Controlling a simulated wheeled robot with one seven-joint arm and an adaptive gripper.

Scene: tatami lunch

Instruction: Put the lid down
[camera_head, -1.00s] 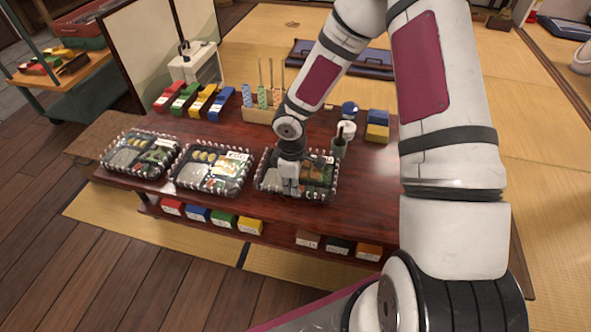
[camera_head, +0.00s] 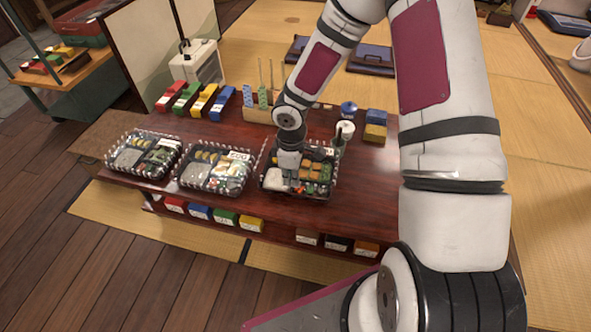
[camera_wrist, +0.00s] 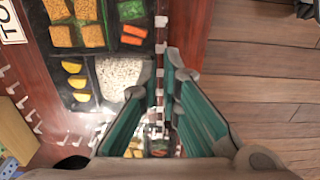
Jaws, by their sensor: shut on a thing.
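The right-hand lunch box (camera_head: 300,190) sits at the table's front edge, with white rice, orange pieces and greens showing. My gripper (camera_head: 287,172) is over its left part, pointing down. In the wrist view my gripper (camera_wrist: 162,75) has its two teal fingers either side of a thin rim with white marks, which looks like the edge of the clear lid (camera_wrist: 160,48). It is shut on that rim. Food compartments with rice and yellow slices show to the left. I cannot tell how far the lid stands off the box.
Two more lunch boxes, the middle one (camera_head: 215,185) and the left one (camera_head: 143,168), stand in the same row. Behind are coloured boxes (camera_head: 205,98), a wooden holder (camera_head: 258,113), a white cup (camera_head: 346,131) and blue and yellow blocks (camera_head: 376,125). The front-right tabletop (camera_head: 365,185) is clear.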

